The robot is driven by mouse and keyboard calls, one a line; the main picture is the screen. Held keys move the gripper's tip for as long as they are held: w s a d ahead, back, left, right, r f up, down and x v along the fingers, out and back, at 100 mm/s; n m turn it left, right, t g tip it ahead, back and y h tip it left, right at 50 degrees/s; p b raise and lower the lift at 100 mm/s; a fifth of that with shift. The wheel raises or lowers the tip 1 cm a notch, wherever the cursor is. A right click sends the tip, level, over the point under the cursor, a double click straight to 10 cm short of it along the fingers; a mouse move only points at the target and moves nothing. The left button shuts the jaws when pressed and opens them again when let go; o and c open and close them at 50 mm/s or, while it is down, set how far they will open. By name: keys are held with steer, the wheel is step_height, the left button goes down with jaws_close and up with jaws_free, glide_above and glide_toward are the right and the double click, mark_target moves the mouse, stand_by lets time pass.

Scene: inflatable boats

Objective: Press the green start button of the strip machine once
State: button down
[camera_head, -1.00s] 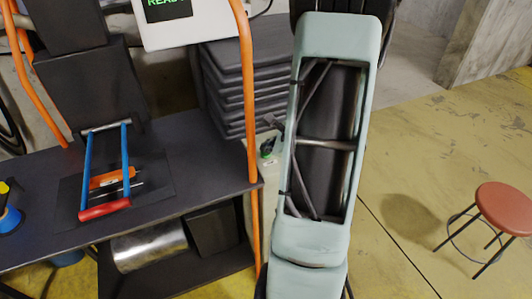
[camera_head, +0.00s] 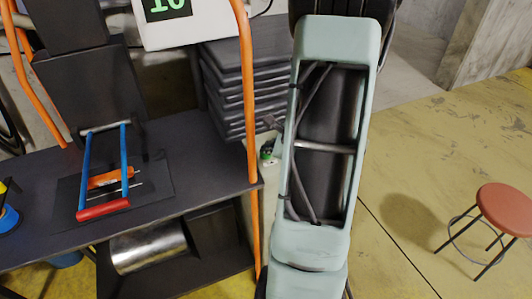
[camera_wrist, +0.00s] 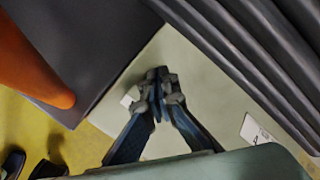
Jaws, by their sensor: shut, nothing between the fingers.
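The green start button (camera_head: 266,153) shows as a small green spot on a pale cabinet, right of the orange post in the head view. My gripper (camera_wrist: 158,80) is shut and empty, with its fingertips together over the pale cabinet top in the wrist view. The button is not visible there; the fingers may cover it. In the head view my gripper (camera_head: 270,123) shows small and dark just above the button, partly behind my arm. Whether it touches the button cannot be told. A white display box (camera_head: 195,22) shows a green "10", cut by the top edge.
An orange post (camera_head: 248,100) stands close left of the gripper. A stack of dark slabs (camera_head: 228,85) lies behind it. A dark bench (camera_head: 40,235) with a blue and red frame (camera_head: 103,207) is at left. A red stool (camera_head: 507,208) stands on open yellow floor at right.

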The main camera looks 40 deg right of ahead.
steer(key=shift+r+p, duration=0.45)
steer(key=shift+r, duration=0.35)
steer(key=shift+r, duration=0.1)
step_height(320, 180, up, 5)
steer(key=p, duration=0.3)
stand_by(1.6)
